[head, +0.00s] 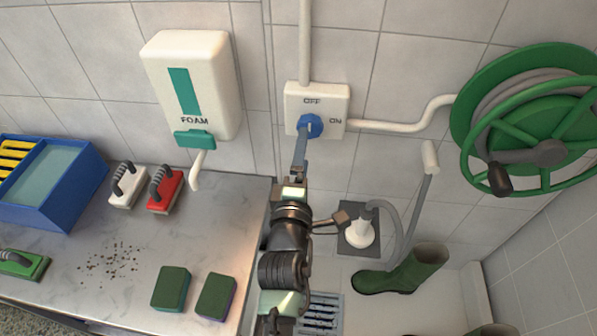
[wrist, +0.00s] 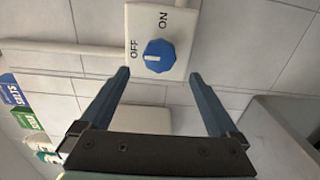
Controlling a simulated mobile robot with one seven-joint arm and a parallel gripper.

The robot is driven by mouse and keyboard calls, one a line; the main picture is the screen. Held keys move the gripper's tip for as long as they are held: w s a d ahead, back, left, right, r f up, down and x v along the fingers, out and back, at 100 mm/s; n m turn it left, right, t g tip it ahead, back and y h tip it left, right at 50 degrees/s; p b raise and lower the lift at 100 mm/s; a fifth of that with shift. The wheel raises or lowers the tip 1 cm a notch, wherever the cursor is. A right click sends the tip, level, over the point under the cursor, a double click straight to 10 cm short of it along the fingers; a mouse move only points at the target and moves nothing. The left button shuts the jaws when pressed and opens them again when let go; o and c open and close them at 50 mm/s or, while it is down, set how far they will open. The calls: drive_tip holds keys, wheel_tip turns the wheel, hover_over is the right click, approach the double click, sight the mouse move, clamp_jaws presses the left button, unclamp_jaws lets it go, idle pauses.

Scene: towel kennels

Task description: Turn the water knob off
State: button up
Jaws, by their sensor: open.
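The water knob (head: 315,122) is blue and round, on a white wall plate (head: 335,100) marked OFF at the top and ON at the right in the head view. In the wrist view the knob (wrist: 158,55) sits ahead of my gripper, with a small white mark; I cannot tell for certain which label it points to. My gripper (head: 302,136) reaches up to the knob in the head view, a finger overlapping its lower left edge. In the wrist view my gripper (wrist: 159,74) is open, fingers wide to either side of the knob, nothing held. Contact cannot be told.
A white foam dispenser (head: 210,75) hangs left of the plate. A green hose reel (head: 490,70) is at the right, joined by a white pipe (head: 390,126). Brushes and sponges lie on the grey counter (head: 125,225). A green boot (head: 415,268) stands below.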

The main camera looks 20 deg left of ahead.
drive_tip(key=p+v, duration=0.1)
drive_tip(key=v, duration=0.5)
drive_tip(key=shift+s+r, duration=0.1)
idle(0.4)
drive_tip(key=w+d+r+m+t+h, duration=0.1)
drive_tip(key=d+r+m+t, duration=0.15)
drive_tip(key=r, duration=0.65)
drive_tip(key=w+d+r+m+t, duration=0.1)
drive_tip(key=w+d+r+m, duration=0.2)
drive_tip(key=r, duration=0.6)
drive_tip(key=d+r+m+t+h, duration=0.1)
drive_tip(key=d+r+m+t, duration=0.3)
drive_tip(key=r, duration=0.6)
drive_tip(key=s+d+r+m+t+h, duration=0.1)
drive_tip(key=s+d+r+m, duration=0.2)
drive_tip(key=s+r+m, duration=0.3)
drive_tip(key=s+d+r+m+t+h+b, duration=0.1)
drive_tip(key=s+r+m, duration=0.5)
drive_tip(key=r, duration=0.9)
drive_tip(key=shift+s+d+h+b, duration=0.3)
drive_tip(key=shift+s+d+h, duration=0.2)
drive_tip(key=shift+d, duration=0.65)
